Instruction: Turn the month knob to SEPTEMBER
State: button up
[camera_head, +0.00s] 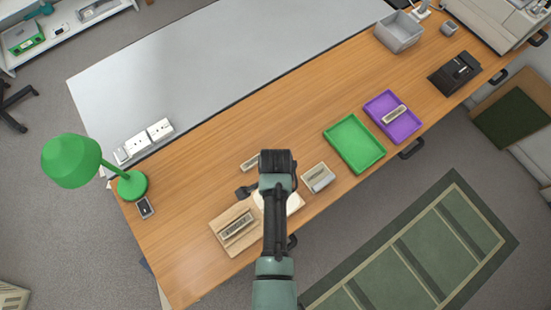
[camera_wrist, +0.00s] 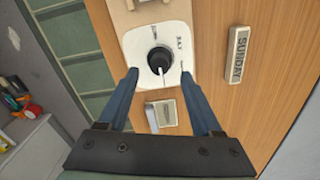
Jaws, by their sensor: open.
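The month knob (camera_wrist: 159,58) is black and round with a pale pointer mark, which points toward the bottom of the wrist view. It sits on a white dial plate (camera_wrist: 135,45) with dark month labels around it, too small to read surely. My gripper (camera_wrist: 159,74) is open, its two blue fingers on either side of the plate's lower part, and nothing is held between them. I cannot tell whether a finger touches the plate. In the head view, my arm hides the knob, and only a bit of the white plate (camera_head: 295,203) shows.
A block reading SUNDAY (camera_wrist: 238,55) lies to the right of the dial in the wrist view. A small framed block (camera_head: 318,177) stands right of my arm. A green tray (camera_head: 354,144), a purple tray (camera_head: 378,103) and a green lamp (camera_head: 70,160) stand farther off.

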notch_tip(320, 180, up, 7)
dwell(0.3)
dwell(0.5)
